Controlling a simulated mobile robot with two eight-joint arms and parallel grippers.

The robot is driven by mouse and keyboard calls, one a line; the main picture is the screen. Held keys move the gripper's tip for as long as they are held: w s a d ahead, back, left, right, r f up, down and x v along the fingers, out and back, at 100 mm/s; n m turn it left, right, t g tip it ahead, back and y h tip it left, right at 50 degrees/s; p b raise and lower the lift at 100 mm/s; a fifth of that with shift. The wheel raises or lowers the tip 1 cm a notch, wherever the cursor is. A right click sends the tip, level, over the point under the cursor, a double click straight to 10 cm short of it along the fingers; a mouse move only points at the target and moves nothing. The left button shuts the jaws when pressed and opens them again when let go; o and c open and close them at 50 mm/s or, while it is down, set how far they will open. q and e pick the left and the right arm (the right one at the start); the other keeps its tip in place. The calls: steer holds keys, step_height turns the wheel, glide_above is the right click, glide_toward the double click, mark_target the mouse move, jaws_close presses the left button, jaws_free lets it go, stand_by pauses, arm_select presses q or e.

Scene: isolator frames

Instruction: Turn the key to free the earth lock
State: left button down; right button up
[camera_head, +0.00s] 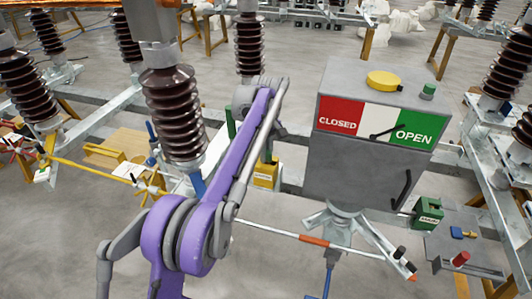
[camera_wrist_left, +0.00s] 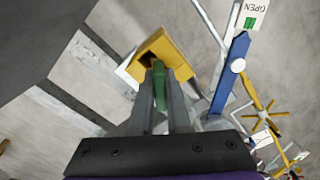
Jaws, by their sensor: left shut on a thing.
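The yellow lock box (camera_head: 265,174) stands low in the middle of the head view, just right of my purple left arm. It also shows in the left wrist view (camera_wrist_left: 177,47), with a dark opening on its near side. A green key (camera_wrist_left: 159,86) reaches from between my left fingers to that opening; how deep it sits is hidden. My left gripper (camera_wrist_left: 165,78) is shut on the green key, right at the lock box. In the head view its fingers are mostly hidden by my arm. My right gripper is not in view.
A grey cabinet (camera_head: 355,165) with a CLOSED/OPEN panel stands right of my arm. Brown ribbed insulators (camera_head: 172,115) rise close on the left. A blue lever (camera_wrist_left: 231,75) with an OPEN plate stands right of the lock in the wrist view. A white-and-orange rod (camera_head: 314,240) crosses low in front.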

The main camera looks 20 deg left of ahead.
arm_select(q)
steer(key=n, duration=0.5)
steer(key=shift+p, duration=0.4)
steer(key=n, duration=0.5)
steer(key=c, duration=0.6)
jaws_free()
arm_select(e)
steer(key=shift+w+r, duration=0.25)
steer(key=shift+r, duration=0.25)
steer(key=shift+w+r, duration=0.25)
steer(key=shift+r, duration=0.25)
arm_select(q)
steer(key=shift+o, duration=0.2)
steer(key=o, duration=0.6)
steer(key=shift+c, duration=0.2)
steer(key=shift+r, duration=0.1)
step_height(320, 180, up, 10)
steer(key=shift+r+p, duration=0.15)
steer(key=shift+p, duration=0.85)
steer(key=shift+r, duration=0.15)
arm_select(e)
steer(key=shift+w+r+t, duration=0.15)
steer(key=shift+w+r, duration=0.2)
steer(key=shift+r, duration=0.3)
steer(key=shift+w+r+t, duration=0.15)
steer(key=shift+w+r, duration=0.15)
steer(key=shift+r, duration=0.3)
